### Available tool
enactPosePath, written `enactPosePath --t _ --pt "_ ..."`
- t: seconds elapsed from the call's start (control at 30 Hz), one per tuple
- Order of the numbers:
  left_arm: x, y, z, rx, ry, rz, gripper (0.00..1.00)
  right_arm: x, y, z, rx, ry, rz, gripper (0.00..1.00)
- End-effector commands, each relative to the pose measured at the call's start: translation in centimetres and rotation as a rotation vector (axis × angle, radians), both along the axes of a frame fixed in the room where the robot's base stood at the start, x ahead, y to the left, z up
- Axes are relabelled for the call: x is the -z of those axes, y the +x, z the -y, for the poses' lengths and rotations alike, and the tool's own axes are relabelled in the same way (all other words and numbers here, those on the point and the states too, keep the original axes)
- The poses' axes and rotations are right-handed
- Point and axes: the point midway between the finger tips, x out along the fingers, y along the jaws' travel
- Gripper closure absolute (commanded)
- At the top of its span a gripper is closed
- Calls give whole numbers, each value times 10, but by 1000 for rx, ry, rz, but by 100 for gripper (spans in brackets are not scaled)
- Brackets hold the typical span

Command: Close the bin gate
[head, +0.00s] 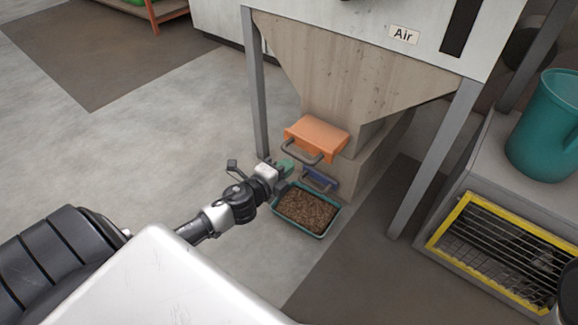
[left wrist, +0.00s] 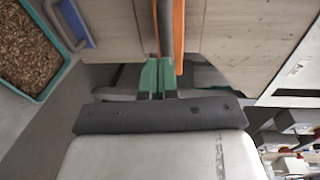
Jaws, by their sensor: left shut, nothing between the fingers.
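The orange gate plate (head: 318,134) sticks out of the outlet of the beige hopper (head: 335,70), with a grey bar handle (head: 300,153) on its front. In the left wrist view the orange plate (left wrist: 179,35) shows edge-on beside its grey handle (left wrist: 166,25). My left gripper (head: 286,167), with green fingertips, is just below and left of that handle. In the left wrist view its fingertips (left wrist: 157,78) are together and empty, close to the handle's end; whether they touch it I cannot tell. My right gripper is not in view.
A blue part with a handle (head: 320,181) sits below the orange plate. Under it, a teal tray (head: 318,236) of brown pellets is on the floor. Grey hopper legs (head: 257,90) stand either side. A yellow-framed grate (head: 480,240) and teal jug (head: 545,130) are right. Open floor lies left.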

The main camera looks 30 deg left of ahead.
Motion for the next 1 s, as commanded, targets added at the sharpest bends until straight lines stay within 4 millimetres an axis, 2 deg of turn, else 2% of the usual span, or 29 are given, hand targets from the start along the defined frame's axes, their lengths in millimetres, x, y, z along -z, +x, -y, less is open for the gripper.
enactPosePath --t 0.2,0.63,0.77,1.0 --pt "-2 13 1 0 -1 -1 100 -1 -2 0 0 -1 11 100" --pt "-3 19 1 -1 -2 -1 100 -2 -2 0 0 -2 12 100" --pt "-4 40 2 -4 -1 2 100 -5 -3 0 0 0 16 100" --pt "-3 92 6 -4 -3 1 100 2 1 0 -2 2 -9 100"
